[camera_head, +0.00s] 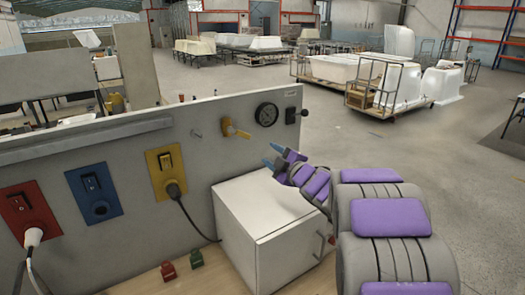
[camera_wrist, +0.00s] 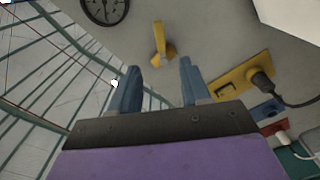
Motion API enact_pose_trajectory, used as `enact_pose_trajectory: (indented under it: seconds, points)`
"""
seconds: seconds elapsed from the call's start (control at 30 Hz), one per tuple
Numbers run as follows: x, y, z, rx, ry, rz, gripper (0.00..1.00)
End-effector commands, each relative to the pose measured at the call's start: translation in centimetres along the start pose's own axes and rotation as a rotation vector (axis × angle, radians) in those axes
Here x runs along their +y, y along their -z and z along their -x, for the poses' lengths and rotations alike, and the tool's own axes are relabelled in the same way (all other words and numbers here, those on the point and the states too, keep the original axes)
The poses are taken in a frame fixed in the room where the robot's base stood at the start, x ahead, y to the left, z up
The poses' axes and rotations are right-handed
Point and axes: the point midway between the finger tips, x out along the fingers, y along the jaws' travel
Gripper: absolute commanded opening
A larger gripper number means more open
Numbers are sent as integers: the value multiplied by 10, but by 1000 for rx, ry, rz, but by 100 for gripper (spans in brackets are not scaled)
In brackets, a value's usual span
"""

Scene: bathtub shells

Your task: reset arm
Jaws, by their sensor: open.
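My gripper (camera_head: 274,162) is held in front of the grey panel (camera_head: 255,103), above the white box (camera_head: 265,215). Its blue fingers point toward the panel. In the wrist view my gripper (camera_wrist: 158,85) has its two blue fingers spread apart with nothing between them. A yellow handle (camera_head: 234,129) on the panel is beyond the fingertips; it also shows in the wrist view (camera_wrist: 161,45), apart from the fingers. My arm with purple pads reaches in from the lower right of the head view.
The panel carries a round gauge (camera_head: 266,114) and red (camera_head: 28,213), blue (camera_head: 94,194) and yellow (camera_head: 166,170) switch plates. Black and white cables hang from plugs. Red (camera_head: 168,271) and green (camera_head: 196,258) pieces sit on the wooden surface. White tub shells (camera_head: 338,68) stand behind, with open floor between.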

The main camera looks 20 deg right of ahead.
Motion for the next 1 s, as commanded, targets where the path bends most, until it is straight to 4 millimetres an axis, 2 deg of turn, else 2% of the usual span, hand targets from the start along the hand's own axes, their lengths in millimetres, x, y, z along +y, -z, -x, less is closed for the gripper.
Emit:
enact_pose_trajectory:
  seconds: [0.13,0.27,0.37,0.47,0.63,0.73,0.87,1.0]
  points:
    - [0,-1,1,-16,1,-4,47]
    - [0,-8,9,-115,3,-37,47]
    - [-4,-18,25,-256,8,-97,47]
    - [-16,-31,52,-423,23,-184,47]
    - [-47,-41,110,-691,58,-349,47]
    - [-77,-41,150,-844,97,-457,47]
    - [-120,-30,208,-1032,164,-597,47]
    - [-175,-6,275,-1228,268,-745,47]
